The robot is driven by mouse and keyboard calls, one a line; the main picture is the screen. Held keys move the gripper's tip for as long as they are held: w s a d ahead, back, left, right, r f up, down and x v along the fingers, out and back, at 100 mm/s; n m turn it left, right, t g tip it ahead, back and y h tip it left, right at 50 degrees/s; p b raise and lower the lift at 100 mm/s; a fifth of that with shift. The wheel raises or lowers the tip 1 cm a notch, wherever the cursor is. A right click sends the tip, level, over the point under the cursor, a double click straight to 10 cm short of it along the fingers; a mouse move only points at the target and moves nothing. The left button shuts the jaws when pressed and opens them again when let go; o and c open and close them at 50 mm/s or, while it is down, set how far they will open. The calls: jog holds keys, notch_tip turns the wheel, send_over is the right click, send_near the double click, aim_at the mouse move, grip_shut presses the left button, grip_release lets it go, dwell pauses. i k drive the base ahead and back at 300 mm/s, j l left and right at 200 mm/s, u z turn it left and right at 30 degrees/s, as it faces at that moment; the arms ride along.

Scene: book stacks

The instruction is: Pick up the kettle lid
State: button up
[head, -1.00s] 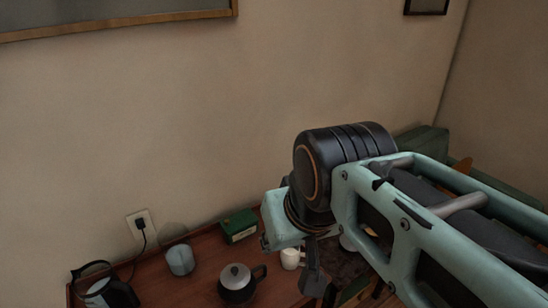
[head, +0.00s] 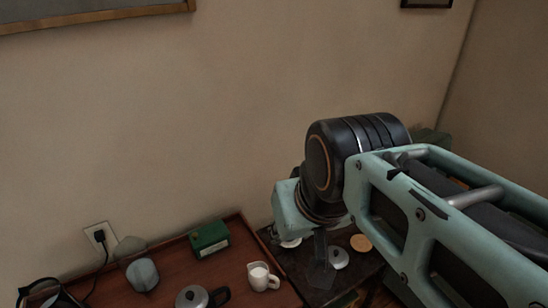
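A pale grey domed lid with a small knob (head: 339,258) lies on the dark low table, just right of my gripper in the picture. A dark pot (head: 219,296) with a handle stands at the bottom edge of the wooden table, with a silver lid (head: 191,297) on it, partly cut off. I cannot tell for certain which of the two is the kettle lid. My gripper (head: 320,268) points down over the dark table and looks empty. Its fingers are dim and seen side-on, so their opening is unclear.
The reddish wooden table (head: 172,261) holds a green box (head: 209,239), a white mug (head: 262,277), a grey cup (head: 142,274) and a black electric kettle (head: 48,294). The dark table (head: 300,268) also holds a white saucer (head: 291,243) and a round tan disc (head: 361,243). A wall stands behind.

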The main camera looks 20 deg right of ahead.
aim_at(338, 258)
jog(key=i+l, duration=0.1)
jog(key=l, duration=0.3)
jog(key=i+l, duration=0.15)
jog(key=l, duration=0.25)
jog(key=i+l, duration=0.1)
jog(key=l, duration=0.25)
jog(key=i+l, duration=0.15)
jog(key=l, duration=0.25)
